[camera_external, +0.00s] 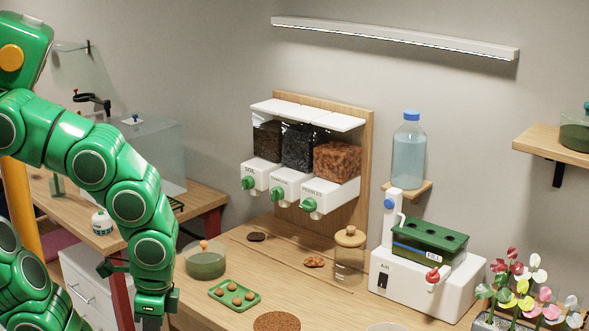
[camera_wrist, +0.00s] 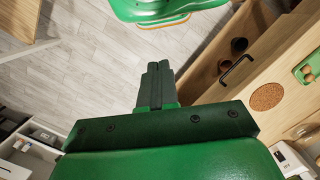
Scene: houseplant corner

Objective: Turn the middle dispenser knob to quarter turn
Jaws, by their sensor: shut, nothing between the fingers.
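The wall dispenser (camera_external: 322,154) has three clear bins above white fronts. Its middle bin (camera_external: 298,146) holds dark material, and the green middle knob (camera_external: 277,194) sits on the front below it. The knob's exact angle is too small to tell. Green knobs also sit on the left front (camera_external: 248,183) and the right front (camera_external: 309,205). My gripper (camera_external: 150,322) points down at the bottom of the external view, left of and well apart from the dispenser. In the wrist view my gripper (camera_wrist: 157,68) has its fingers together and empty. The dispenser is not in the wrist view.
The wooden counter (camera_external: 235,237) below the dispenser bears a green tray (camera_external: 232,303), a green-filled bowl (camera_external: 203,262), a cork-lidded jar (camera_external: 349,256) and a round brown mat (camera_external: 277,322). A white machine (camera_external: 430,292) stands right. The space before the knobs is clear.

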